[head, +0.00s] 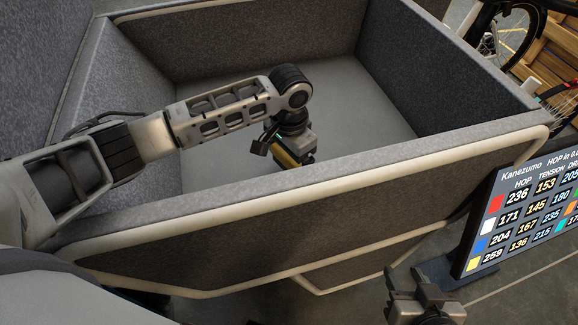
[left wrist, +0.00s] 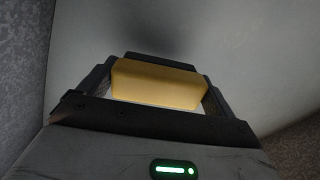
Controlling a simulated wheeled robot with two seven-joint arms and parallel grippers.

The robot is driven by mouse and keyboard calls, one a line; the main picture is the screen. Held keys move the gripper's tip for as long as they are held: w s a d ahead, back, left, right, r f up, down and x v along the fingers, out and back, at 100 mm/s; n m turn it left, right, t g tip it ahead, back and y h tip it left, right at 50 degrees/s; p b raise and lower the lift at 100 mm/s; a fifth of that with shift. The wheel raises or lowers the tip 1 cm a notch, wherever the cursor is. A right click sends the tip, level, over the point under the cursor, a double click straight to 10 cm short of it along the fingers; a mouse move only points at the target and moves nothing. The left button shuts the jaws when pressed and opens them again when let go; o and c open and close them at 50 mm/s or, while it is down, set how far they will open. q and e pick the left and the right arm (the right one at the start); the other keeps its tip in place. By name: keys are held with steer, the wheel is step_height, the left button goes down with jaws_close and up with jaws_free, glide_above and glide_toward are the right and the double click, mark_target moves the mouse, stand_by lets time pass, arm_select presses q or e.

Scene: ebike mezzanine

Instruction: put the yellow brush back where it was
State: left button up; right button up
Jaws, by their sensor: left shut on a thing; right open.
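My left gripper (head: 290,150) reaches over the near wall and is down inside the grey box. It is shut on the yellow brush (head: 284,156), of which only a yellow strip shows beside the gripper. In the left wrist view the yellow brush (left wrist: 156,82) is a plain yellow block between the two dark fingers, with the pale box floor behind it. I cannot tell whether the brush touches the floor. My right gripper (head: 425,302) is at the bottom edge, outside the box, open and partly cut off.
The box has felt-like grey walls with a pale rim (head: 340,170) and a bare floor (head: 370,105). A display screen (head: 525,205) with numbers and coloured squares stands outside at the right. A bicycle wheel (head: 512,38) and wooden crate (head: 552,50) are at the top right.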

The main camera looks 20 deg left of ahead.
arm_select(q)
step_height(320, 180, down, 3)
steer(key=shift+r, duration=0.1)
steer(key=shift+f, duration=0.2)
steer(key=o, duration=0.7)
steer(key=shift+f, duration=0.1)
steer(key=shift+o, duration=0.2)
step_height(320, 180, up, 12)
steer(key=shift+s+r+p, duration=0.15)
steer(key=shift+p, duration=0.4)
steer(key=shift+d, duration=0.1)
